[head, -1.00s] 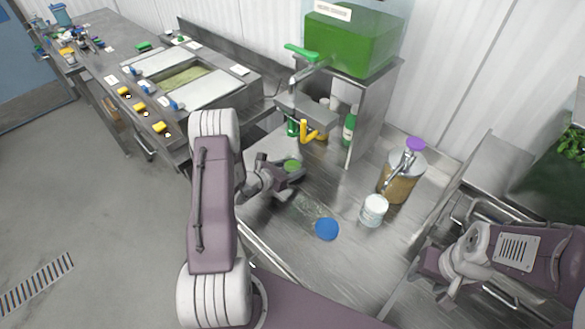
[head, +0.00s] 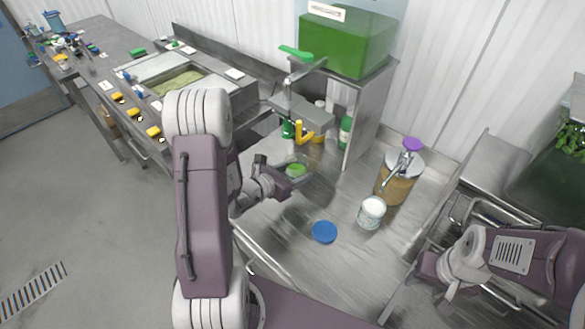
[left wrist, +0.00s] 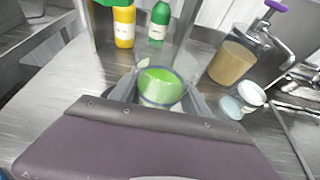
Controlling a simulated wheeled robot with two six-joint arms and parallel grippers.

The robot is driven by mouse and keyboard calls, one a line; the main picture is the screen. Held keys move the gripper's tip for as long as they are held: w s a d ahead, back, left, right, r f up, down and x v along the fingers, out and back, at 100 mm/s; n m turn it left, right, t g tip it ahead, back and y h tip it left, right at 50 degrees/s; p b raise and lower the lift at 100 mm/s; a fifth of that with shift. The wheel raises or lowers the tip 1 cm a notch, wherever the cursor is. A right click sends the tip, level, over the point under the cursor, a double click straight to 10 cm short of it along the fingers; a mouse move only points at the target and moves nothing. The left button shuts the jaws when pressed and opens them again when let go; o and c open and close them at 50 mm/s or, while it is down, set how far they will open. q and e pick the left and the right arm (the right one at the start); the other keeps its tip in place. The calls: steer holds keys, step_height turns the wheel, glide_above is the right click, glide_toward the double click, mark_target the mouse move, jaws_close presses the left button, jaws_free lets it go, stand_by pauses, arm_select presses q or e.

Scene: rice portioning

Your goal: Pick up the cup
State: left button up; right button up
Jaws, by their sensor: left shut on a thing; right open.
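The cup (head: 296,170) is clear with green content and stands upright in the head view. My left gripper (head: 291,178) is shut on it. In the left wrist view the cup (left wrist: 160,88) sits between the two fingers of my left gripper (left wrist: 160,95), its lower part hidden by the gripper body. Whether the cup touches the steel counter cannot be told. My right gripper (head: 432,277) is open and empty at the lower right, away from the cup.
A blue disc (head: 324,232) lies on the steel counter (head: 285,225). A white-topped tub (head: 371,212) and a brown pump container (head: 396,185) stand to the right. A green dispenser tank (head: 345,40) stands on a shelf behind, with bottles (head: 345,132) below. The front counter is mostly clear.

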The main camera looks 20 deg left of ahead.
mark_target(297, 173)
arm_select(q)
steer(key=shift+s+d+r, duration=0.4)
steer(key=shift+s+r, duration=0.05)
steer(key=shift+r, duration=0.05)
steer(key=p, duration=0.4)
steer(key=d+r+p, duration=0.1)
steer(key=p, duration=0.3)
steer(key=shift+s+r, duration=0.15)
steer(key=shift+s, duration=0.2)
steer(key=shift+s+d+p, duration=0.15)
steer(key=shift+s+p, duration=0.35)
steer(key=shift+p, duration=0.85)
